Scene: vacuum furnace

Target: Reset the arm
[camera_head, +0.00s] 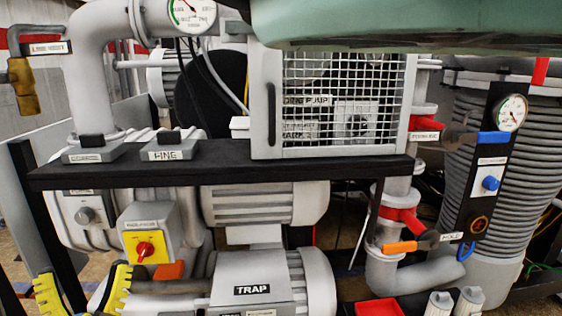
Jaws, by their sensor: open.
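My gripper (82,290) shows at the lower left edge of the head view. Its two yellow and black ridged fingers stand apart with nothing between them. The rest of my arm is out of view below. The gripper appears in front of the pump unit, to the left of and below the yellow switch box (135,228) with a red knob. I cannot tell its distance from the box.
A black shelf (220,170) crosses the middle, with a wire mesh cage (345,100) on it. A grey TRAP housing (250,280) sits low in the middle. Pipes with red and orange valve handles (400,246) and a ribbed column (520,190) stand at right.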

